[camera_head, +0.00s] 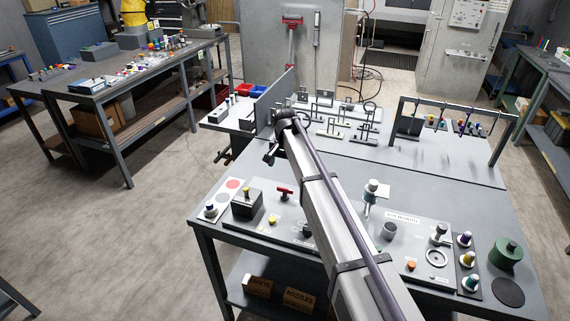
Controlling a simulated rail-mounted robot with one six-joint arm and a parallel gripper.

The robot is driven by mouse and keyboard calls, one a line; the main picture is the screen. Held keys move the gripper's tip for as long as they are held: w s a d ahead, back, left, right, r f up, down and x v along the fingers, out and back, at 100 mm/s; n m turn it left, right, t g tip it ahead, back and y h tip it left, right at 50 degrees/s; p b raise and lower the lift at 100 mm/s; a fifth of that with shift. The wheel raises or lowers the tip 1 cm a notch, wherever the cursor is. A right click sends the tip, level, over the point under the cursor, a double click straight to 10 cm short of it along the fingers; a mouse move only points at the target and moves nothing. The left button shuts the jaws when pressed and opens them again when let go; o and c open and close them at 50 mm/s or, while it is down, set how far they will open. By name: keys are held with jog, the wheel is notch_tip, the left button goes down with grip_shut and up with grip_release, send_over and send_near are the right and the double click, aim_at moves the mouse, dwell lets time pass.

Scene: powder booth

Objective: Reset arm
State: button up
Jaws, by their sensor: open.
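My arm reaches from the bottom edge up and left across the workbench (270,175). My gripper (270,154) hangs at the arm's far end, small and dark, over the left part of the bench near a grey upright panel (268,97). It is open, and I see nothing held in it. It is apart from the tools on the front of the bench. The arm hides part of the bench's middle.
A black box with a yellow-topped knob (247,204), a red-handled valve (285,191) and a green canister (506,253) stand along the front. A rack with hanging tools (455,106) stands back right. Other benches flank the open floor at left (90,215).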

jog(key=shift+f, duration=0.15)
jog(key=s+d+f+n+b, duration=0.1)
jog(key=s+d, duration=0.6)
jog(key=s, duration=0.4)
jog(key=s+d+f+n+b, duration=0.1)
jog(key=s+d, duration=0.7)
jog(key=s, duration=0.4)
jog(key=s+d+f+n+b, duration=0.1)
jog(key=s+d+b, duration=0.1)
jog(key=s+d, duration=0.6)
jog(key=s, duration=0.4)
jog(key=shift+d+f, duration=0.15)
jog(key=shift+f, duration=0.2)
jog(key=shift+s, duration=0.1)
